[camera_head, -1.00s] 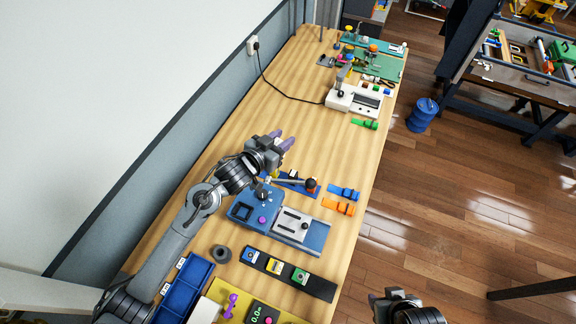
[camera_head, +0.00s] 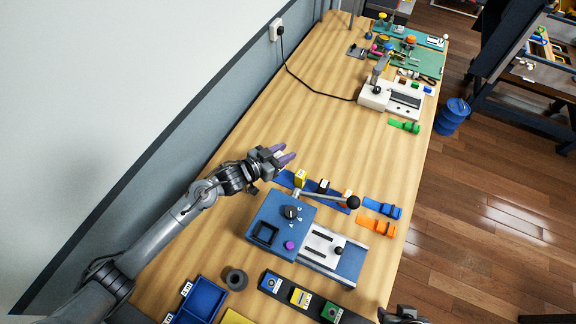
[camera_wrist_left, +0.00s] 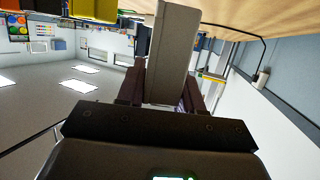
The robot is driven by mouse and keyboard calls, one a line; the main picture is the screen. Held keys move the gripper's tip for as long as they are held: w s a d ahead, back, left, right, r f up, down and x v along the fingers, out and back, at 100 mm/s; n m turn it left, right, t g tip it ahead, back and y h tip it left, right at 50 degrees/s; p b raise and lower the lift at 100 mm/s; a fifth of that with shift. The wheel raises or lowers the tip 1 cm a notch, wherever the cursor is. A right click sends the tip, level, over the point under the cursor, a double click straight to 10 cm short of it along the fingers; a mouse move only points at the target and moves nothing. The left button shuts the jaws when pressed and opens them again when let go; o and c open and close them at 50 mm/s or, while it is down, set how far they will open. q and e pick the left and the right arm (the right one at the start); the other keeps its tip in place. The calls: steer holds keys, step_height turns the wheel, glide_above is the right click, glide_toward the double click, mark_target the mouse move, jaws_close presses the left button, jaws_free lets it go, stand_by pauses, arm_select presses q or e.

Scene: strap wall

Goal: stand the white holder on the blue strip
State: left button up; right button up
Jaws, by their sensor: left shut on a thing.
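The white holder (camera_wrist_left: 168,50) shows in the left wrist view as a pale grey-white block between the fingers. My left gripper (camera_head: 281,156) is shut on it, above the table at the strip's left end. In the head view the fingers mostly hide the holder. The blue strip (camera_head: 286,181) lies on the table behind the blue machine.
The blue machine (camera_head: 278,222) with its black-knobbed lever (camera_head: 352,202) stands in front of the strip. Blue (camera_head: 382,208) and orange (camera_head: 376,226) clips lie to the right. A dark strip with several holders is nearer.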

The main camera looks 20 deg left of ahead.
arm_select(q)
steer(key=shift+d+f+b, duration=0.15)
steer(key=shift+f+b, duration=0.15)
steer(key=shift+f, duration=2.3)
arm_select(e)
steer(key=shift+a+f, duration=0.1)
steer(key=shift+f, duration=0.15)
steer(key=shift+w, duration=0.1)
arm_select(q)
steer(key=o, duration=1.1)
steer(key=shift+f, duration=0.15)
arm_select(e)
steer(key=shift+f, duration=0.1)
